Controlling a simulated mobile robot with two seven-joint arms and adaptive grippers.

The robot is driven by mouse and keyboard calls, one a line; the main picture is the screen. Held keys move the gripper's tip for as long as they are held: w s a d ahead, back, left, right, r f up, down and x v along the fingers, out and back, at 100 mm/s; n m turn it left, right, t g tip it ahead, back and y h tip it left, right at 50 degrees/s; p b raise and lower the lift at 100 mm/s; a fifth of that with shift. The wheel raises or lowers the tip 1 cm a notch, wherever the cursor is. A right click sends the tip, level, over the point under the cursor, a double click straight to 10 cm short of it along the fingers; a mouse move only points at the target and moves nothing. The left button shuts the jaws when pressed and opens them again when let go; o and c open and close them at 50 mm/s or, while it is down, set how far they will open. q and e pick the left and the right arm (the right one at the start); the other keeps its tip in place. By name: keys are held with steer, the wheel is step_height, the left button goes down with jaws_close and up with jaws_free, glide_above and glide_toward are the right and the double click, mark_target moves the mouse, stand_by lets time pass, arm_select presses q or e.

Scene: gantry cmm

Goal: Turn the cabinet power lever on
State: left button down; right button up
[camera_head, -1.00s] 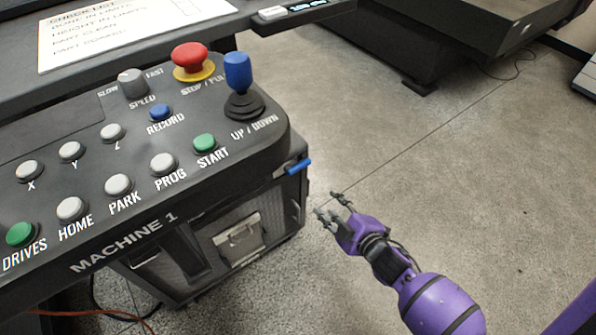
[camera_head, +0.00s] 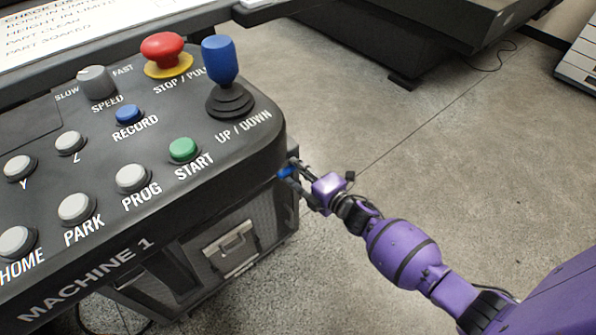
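The cabinet power lever is a small blue handle (camera_head: 285,173) on the right side of the black cabinet (camera_head: 262,215), just under the control panel's corner. My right gripper (camera_head: 289,174) is at the lever, with its dark fingers spread above and below the blue handle. The fingers look apart; whether they touch the lever is too small to tell. Part of the lever is hidden by the fingers. My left gripper is out of view.
The control panel (camera_head: 150,225) overhangs the cabinet, with a blue joystick (camera_head: 220,60), a red stop button (camera_head: 163,50) and a green start button (camera_head: 184,149) close to my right gripper. Clear floor (camera_head: 440,170) lies to the right.

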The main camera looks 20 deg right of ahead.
steer(key=shift+w, duration=0.15)
jaws_close()
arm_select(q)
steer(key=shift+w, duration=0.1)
arm_select(e)
steer(key=shift+f, duration=0.1)
